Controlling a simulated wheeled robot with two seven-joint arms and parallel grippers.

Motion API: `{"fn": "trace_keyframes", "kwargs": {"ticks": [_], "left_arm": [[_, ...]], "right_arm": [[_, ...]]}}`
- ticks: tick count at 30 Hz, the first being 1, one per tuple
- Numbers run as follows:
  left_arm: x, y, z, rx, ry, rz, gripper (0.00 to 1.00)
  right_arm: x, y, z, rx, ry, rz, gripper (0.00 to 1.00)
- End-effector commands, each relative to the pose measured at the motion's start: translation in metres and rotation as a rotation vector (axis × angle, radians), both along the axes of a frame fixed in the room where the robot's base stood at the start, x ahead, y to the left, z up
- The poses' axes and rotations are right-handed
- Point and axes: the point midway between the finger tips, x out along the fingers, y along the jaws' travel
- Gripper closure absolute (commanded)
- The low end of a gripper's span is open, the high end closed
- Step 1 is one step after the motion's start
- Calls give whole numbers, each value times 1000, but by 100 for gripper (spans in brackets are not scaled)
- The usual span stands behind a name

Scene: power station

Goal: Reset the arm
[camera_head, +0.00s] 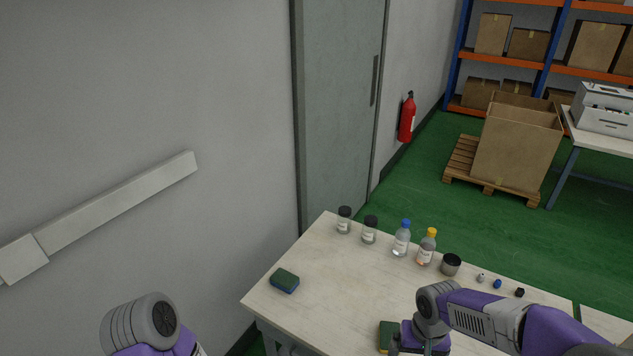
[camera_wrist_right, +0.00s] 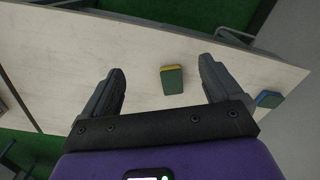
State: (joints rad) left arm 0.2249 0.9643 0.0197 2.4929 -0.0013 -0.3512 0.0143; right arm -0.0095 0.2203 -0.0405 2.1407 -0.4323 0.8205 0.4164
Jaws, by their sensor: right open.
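My right arm (camera_head: 480,312) reaches in from the right over the table in the head view, its wrist above the near edge. In the right wrist view my right gripper (camera_wrist_right: 161,66) is open, its two dark fingers spread wide with nothing held. A green and yellow sponge (camera_wrist_right: 173,80) lies on the table below, seen between the fingers; it also shows in the head view (camera_head: 386,337), partly hidden by my wrist. My left arm (camera_head: 148,322) shows only a rounded joint at the bottom left; its gripper is out of view.
A wall (camera_head: 140,90) stands left.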

Motion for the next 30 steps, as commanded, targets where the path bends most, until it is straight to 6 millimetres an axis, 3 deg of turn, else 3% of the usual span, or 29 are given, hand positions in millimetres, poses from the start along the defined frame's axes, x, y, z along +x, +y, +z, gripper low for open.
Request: {"fn": "trace_keyframes", "kwargs": {"ticks": [1,8,11,18,21,25,30], "left_arm": [[1,0,-7,0,-2,1,57],[2,0,-26,1,-4,1,57],[2,0,-36,1,-3,1,57],[2,0,-74,1,-3,1,57],[2,0,-86,1,-3,1,57],[2,0,-95,1,-3,1,57],[2,0,-97,1,-3,1,57]], "right_arm": [[-1,6,-21,21,11,10,7],[-6,38,-96,128,16,39,7],[-13,55,-136,183,18,41,7],[-56,101,-263,318,12,-8,7],[-77,112,-303,338,0,-43,7],[-97,119,-332,338,-13,-73,7],[-105,121,-342,331,-24,-87,7]]}}
